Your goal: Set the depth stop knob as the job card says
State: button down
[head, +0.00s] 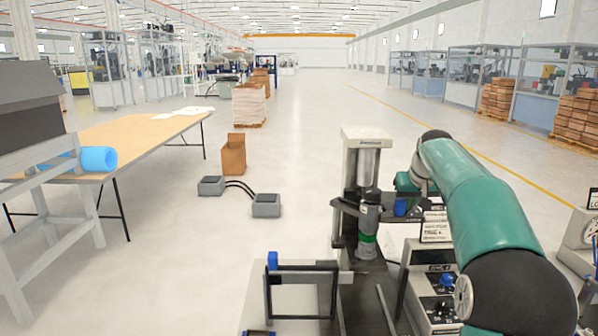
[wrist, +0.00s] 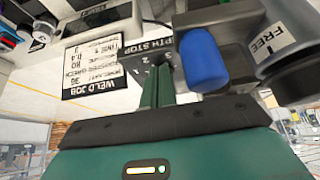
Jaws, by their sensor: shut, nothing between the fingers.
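The blue depth stop knob (wrist: 205,62) sits beside a dark plate marked DEPTH STOP (wrist: 152,58) with numbers 1, 2 and 3. In the head view the knob (head: 400,206) is on the press's side. My gripper (wrist: 163,72) is shut and empty, its fingertips in front of the number plate, just left of the knob in the wrist view. I cannot tell whether they touch. The white and black job card (wrist: 95,62), headed WELD JOB, appears upside down; I read TIME 0.4 and GREEN, other lines are unclear. The knob's setting is unclear.
A grey cylinder with a FREE label (wrist: 268,38) stands right of the knob. The press column (head: 360,160) rises left of my arm. A control box with knobs (head: 440,290) stands below.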

notch_tip(320, 180, up, 5)
jog(key=shift+w+r, duration=0.1)
jog(key=shift+r, duration=0.3)
dwell(0.6)
